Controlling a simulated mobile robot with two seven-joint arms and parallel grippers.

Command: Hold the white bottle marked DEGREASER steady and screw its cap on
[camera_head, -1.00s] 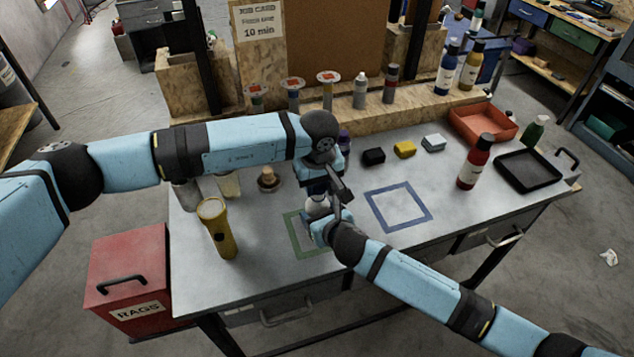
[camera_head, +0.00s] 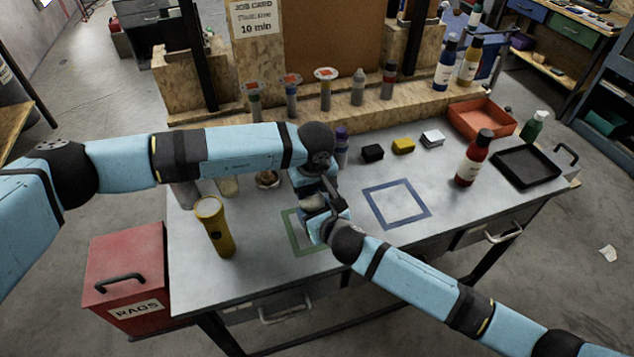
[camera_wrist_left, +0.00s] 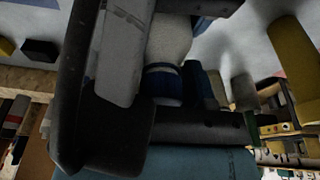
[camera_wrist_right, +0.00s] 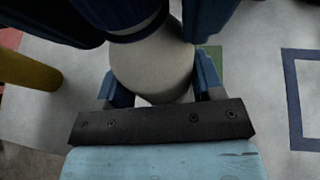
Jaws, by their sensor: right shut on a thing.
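The white bottle (camera_wrist_right: 155,65) stands upright over the green square (camera_head: 305,243). My right gripper (camera_wrist_right: 160,85) is shut on its body, one blue finger on each side. A dark blue cap (camera_wrist_right: 130,15) sits at the bottle's top. The cap also shows in the left wrist view (camera_wrist_left: 163,82), against the white bottle (camera_wrist_left: 170,40). My left gripper (camera_head: 318,185) is at the cap from above, its fingers spread around it with a narrow gap on one side. The label and the cap's seating are hidden.
A yellow flashlight (camera_head: 215,228) stands left of the bottle. A blue square outline (camera_head: 397,205) lies empty to the right. Small blocks (camera_head: 403,146) lie behind.

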